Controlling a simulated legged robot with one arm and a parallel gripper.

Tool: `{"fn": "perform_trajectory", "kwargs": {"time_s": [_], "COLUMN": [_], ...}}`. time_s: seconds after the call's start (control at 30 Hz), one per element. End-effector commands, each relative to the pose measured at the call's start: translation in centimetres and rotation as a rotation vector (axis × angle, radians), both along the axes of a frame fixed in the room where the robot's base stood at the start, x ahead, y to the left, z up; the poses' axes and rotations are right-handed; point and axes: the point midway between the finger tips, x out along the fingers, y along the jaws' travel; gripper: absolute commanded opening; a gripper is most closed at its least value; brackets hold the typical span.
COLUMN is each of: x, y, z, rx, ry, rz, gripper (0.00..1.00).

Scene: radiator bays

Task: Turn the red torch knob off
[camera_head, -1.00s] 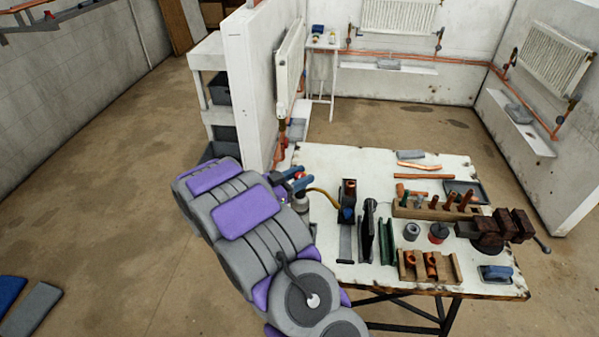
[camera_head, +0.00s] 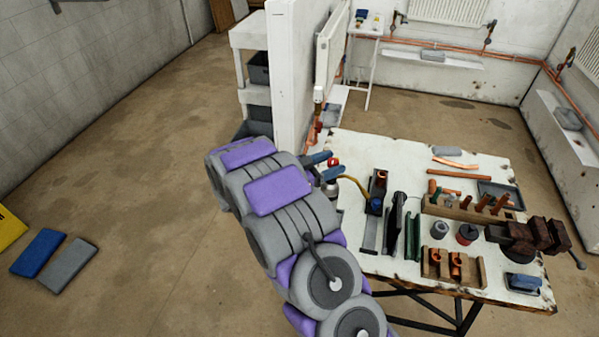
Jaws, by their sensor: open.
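The red torch knob (camera_head: 334,162) shows as a small red spot at the left edge of the workbench. My gripper (camera_head: 335,164) shows as two blue fingers at the end of my purple and grey arm. The fingers are open, one on each side of the red knob in this view. I cannot tell whether they touch it. Just below is a grey part of the torch (camera_head: 333,189), with a yellow hose leading right. My arm hides much of the torch and the knob's setting cannot be read.
The white workbench (camera_head: 385,150) holds a dark vice (camera_head: 525,235), a wooden rack (camera_head: 462,208) of copper fittings and a copper pipe (camera_head: 458,174). A white partition (camera_head: 290,75) stands behind my gripper. Blue (camera_head: 40,253) and grey (camera_head: 67,265) pads lie on the open floor at left.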

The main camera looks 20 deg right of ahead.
Motion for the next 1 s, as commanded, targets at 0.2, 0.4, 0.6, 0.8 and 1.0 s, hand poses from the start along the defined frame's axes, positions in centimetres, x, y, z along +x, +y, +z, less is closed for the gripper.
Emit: {"fn": "perform_trajectory", "kwargs": {"time_s": [0.2,0.4,0.6,0.8,1.0], "x": [-0.4,-0.9,-1.4,-1.8,-2.1], "y": [3.7,7.4,11.0,14.2,15.8], "z": [0.0,0.0,0.1,-0.1,-0.1], "rx": [0.000,0.001,-0.001,0.000,0.000], "ry": [0.002,0.001,-0.001,0.001,0.000], "rz": [0.004,0.004,0.003,0.003,0.001], "gripper": [0.58,0.58,0.58,0.58,0.58]}}
